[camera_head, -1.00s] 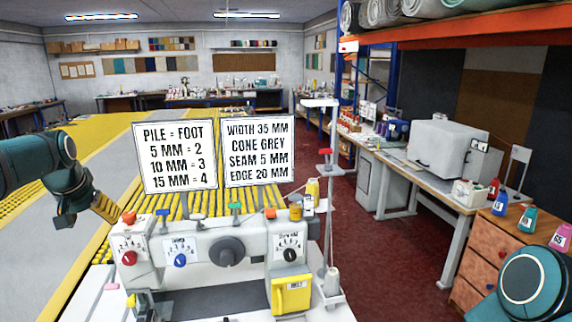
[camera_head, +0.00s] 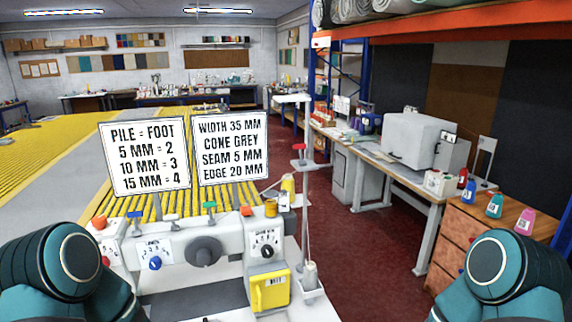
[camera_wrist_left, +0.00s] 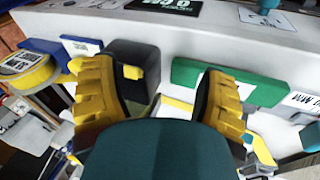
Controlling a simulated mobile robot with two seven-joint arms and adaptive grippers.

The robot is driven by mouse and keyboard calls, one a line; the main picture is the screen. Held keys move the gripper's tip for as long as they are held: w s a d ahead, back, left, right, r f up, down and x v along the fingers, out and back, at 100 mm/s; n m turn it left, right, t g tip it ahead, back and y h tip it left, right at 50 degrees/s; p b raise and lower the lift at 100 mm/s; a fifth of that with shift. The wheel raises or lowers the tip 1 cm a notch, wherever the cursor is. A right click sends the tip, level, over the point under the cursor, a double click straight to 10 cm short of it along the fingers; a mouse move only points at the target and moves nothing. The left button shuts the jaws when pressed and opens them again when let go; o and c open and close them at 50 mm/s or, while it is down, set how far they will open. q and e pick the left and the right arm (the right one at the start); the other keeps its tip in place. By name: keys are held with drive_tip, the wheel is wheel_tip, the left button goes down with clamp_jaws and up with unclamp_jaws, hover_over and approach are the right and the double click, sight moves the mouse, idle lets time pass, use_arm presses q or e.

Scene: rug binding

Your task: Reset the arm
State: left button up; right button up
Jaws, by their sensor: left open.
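My left arm (camera_head: 62,268) shows at the lower left of the head view as a teal and black joint; its gripper is outside that view. In the left wrist view my left gripper (camera_wrist_left: 158,90) is open, its two yellow fingers wide apart with nothing between them. A dark block (camera_wrist_left: 133,68) and a green block (camera_wrist_left: 228,82) lie just beyond the fingertips. My right arm (camera_head: 505,265) shows at the lower right of the head view; its gripper is not in view.
The binding machine (camera_head: 205,240), with knobs and a yellow cover (camera_head: 270,290), stands close in front. Two sign boards (camera_head: 144,152) rise behind it. A wooden drawer cabinet (camera_head: 485,235) with bottles stands at the right. Red floor is open between.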

use_arm(q)
drive_tip(key=s+d+f+b, duration=0.3)
drive_tip(key=s+f+b, duration=0.1)
drive_tip(key=f+b, duration=0.3)
wheel_tip(320, 180, down, 2)
drive_tip(key=shift+s+d+f+h+b, duration=0.1)
drive_tip(key=shift+s+d+h+b, duration=0.1)
drive_tip(key=shift+s+h+b, duration=0.15)
idle(0.5)
